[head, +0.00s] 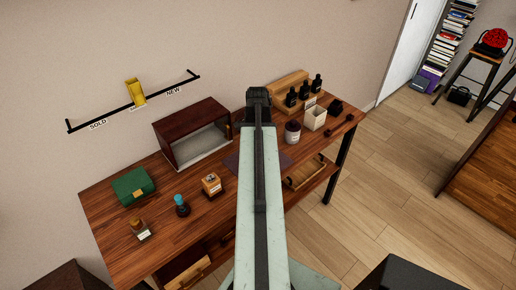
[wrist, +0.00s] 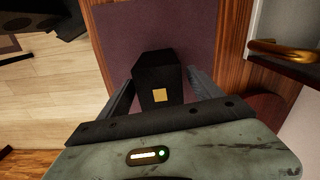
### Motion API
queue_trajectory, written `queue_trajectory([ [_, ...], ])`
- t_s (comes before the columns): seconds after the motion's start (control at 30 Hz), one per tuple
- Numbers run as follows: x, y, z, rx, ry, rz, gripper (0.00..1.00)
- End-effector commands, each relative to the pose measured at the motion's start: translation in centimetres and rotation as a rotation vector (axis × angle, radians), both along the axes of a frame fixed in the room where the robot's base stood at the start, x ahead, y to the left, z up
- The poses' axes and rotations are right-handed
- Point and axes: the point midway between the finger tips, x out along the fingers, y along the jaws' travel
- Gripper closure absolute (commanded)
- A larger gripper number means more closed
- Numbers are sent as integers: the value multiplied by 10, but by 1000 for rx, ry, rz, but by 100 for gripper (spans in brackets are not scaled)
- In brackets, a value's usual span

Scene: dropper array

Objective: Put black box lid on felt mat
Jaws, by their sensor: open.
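The black box lid (wrist: 155,70), dark with a small gold square on its near face, is between my gripper's fingers in the wrist view. My gripper (wrist: 161,80) is open, with one finger on each side of the lid. The purple felt mat (wrist: 215,35) lies behind and under the lid in that view. I cannot tell whether the lid's underside touches the mat. In the head view a strip of the mat (head: 231,162) shows left of my arm on the wooden table. My arm hides the lid and gripper there.
A dark wooden case (head: 190,117) stands behind the mat. A dark jar (head: 292,132) and cream box (head: 315,118) stand to the right. A brass handle (wrist: 283,50) shows near the gripper.

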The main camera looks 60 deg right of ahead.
Motion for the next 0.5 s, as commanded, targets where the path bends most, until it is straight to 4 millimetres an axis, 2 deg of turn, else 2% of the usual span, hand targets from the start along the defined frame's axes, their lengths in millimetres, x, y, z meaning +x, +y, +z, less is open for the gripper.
queue_trajectory([
  [0.03, 0, 0, 12, 0, 0, 0, 26],
  [0.17, 0, 0, 37, 0, 0, -1, 26],
  [0.4, -1, 0, 93, 0, 0, -1, 26],
  [0.5, -1, 0, 110, 0, 0, -1, 26],
])
